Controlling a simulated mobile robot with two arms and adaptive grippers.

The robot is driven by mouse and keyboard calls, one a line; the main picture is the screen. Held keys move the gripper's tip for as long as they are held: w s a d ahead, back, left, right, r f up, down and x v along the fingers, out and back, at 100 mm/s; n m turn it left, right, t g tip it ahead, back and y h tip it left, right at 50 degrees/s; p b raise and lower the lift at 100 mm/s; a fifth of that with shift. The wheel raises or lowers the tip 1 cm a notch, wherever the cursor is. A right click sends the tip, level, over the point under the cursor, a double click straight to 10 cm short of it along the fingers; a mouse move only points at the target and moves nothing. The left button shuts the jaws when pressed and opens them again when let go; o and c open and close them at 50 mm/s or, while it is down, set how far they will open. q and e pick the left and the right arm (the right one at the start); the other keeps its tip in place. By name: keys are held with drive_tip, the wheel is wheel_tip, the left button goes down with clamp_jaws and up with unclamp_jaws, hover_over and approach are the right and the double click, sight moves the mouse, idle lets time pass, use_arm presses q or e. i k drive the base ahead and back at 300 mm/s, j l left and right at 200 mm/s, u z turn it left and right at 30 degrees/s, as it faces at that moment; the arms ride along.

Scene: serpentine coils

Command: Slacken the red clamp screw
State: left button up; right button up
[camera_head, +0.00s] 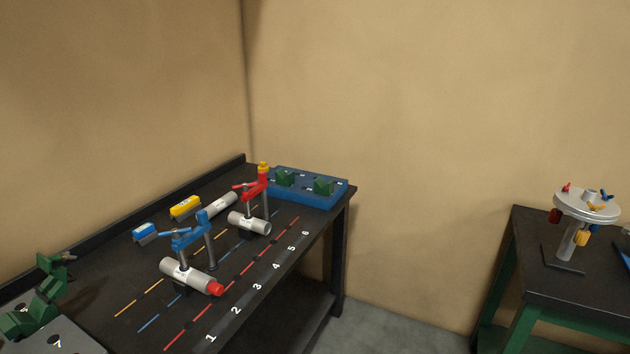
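A red clamp (256,186) stands on the dark workbench towards its far end. Its red screw handle (244,185) sticks out to the left at the top, and a yellow cap (263,165) tops its post. A grey cylinder (249,222) lies beneath the clamp; I cannot tell whether the screw presses on it. Neither of my grippers is in view.
A blue clamp (190,233) stands nearer, over a grey cylinder with a red end (186,273). Yellow (186,206) and blue (145,232) blocks lie behind. A blue tray (308,188) fills the far corner. A second table (563,294) stands right, across open floor (405,325).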

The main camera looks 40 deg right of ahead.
sight(244, 186)
drive_tip(key=z, duration=0.9)
